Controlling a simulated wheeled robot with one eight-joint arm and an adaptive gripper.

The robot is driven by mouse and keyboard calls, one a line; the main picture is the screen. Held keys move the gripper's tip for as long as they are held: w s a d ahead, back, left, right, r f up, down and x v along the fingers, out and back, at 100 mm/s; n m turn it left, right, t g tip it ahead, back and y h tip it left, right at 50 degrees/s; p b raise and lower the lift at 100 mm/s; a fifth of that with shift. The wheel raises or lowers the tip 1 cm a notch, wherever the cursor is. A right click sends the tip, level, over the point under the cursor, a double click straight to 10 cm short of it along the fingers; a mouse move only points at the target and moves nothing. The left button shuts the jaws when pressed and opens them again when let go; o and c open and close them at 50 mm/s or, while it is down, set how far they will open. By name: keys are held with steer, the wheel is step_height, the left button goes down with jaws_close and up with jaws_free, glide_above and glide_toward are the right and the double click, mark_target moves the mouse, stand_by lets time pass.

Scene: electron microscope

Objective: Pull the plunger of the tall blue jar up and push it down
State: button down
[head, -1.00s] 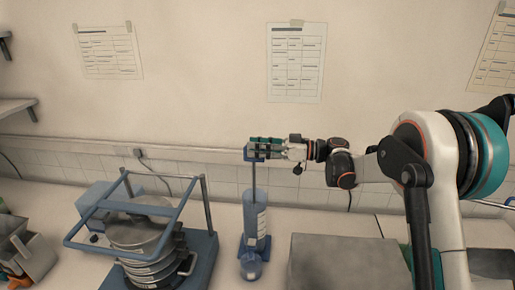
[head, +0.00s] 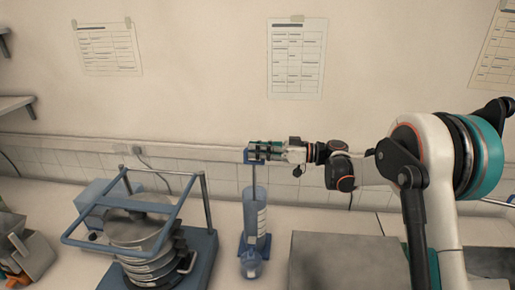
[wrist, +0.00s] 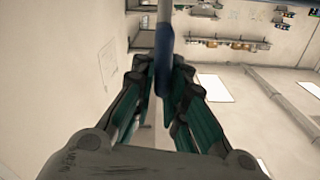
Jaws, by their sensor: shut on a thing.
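The tall blue jar (head: 254,215) stands upright on the bench in the head view. Its plunger rod (head: 253,176) rises well out of the jar's top to a blue handle (head: 248,156). My gripper (head: 258,150) comes in level from the right and is shut on the handle at the top of the rod. In the wrist view the blue plunger handle (wrist: 164,60) shows between the fingers of my gripper (wrist: 163,85). The fingers hide part of the handle in the head view.
A sieve stack (head: 140,240) in a blue frame stands left of the jar. A small blue cup (head: 251,264) sits in front of the jar's base. A grey box (head: 335,260) lies to the right, under my arm. The wall is close behind.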

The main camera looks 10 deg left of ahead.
step_height(320, 180, down, 10)
steer(key=b, duration=0.5)
steer(key=shift+s+f, duration=0.15)
steer(key=c, duration=1.7)
jaws_free()
steer(key=shift+f, duration=0.1)
steer(key=shift+o, duration=0.2)
steer(key=d, duration=1.2)
steer(key=shift+w, duration=0.35)
